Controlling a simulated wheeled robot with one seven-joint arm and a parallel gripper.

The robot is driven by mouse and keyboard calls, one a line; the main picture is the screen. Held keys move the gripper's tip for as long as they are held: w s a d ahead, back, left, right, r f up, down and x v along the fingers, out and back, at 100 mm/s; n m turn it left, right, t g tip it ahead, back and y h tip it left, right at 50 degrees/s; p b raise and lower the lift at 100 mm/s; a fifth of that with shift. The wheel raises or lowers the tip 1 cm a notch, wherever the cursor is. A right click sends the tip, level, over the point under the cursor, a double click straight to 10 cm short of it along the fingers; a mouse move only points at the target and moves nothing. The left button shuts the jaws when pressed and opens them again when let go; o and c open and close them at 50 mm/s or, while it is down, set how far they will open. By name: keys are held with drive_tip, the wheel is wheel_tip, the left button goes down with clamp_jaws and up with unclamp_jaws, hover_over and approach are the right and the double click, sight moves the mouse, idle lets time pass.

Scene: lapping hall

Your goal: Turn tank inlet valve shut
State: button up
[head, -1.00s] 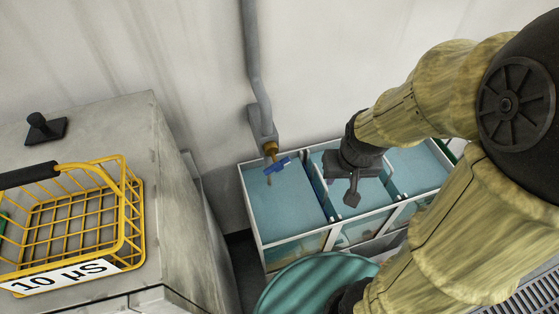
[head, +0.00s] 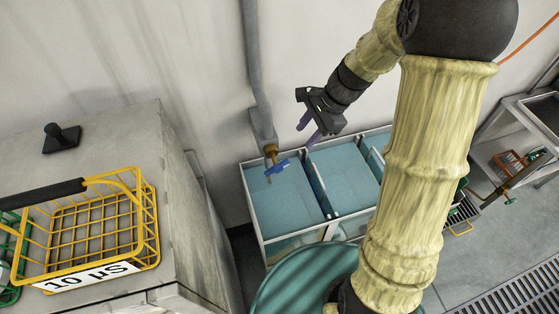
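The tank inlet valve is a brass tap (head: 271,151) with a blue handle (head: 277,168). It hangs at the end of a grey wall pipe (head: 253,65) over the left compartment of a blue water tank (head: 281,205). The handle lies roughly crosswise to the spout in the picture. My gripper (head: 304,135) is up and to the right of the valve, in front of the wall. Its two purplish fingers are apart with nothing between them. It does not touch the handle. My arm hides the right part of the tank.
A round teal lid or drum (head: 290,285) is in front of the tank. A metal bench (head: 535,120) stands at the right.

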sight(282, 164)
drive_tip(key=shift+a, duration=0.1)
drive_tip(key=p+x, duration=0.2)
drive_tip(key=x, duration=1.5)
drive_tip(key=shift+w+a+f+p, duration=0.1)
drive_tip(key=shift+f+p, duration=0.1)
drive_tip(key=shift+p, duration=0.2)
clamp_jaws()
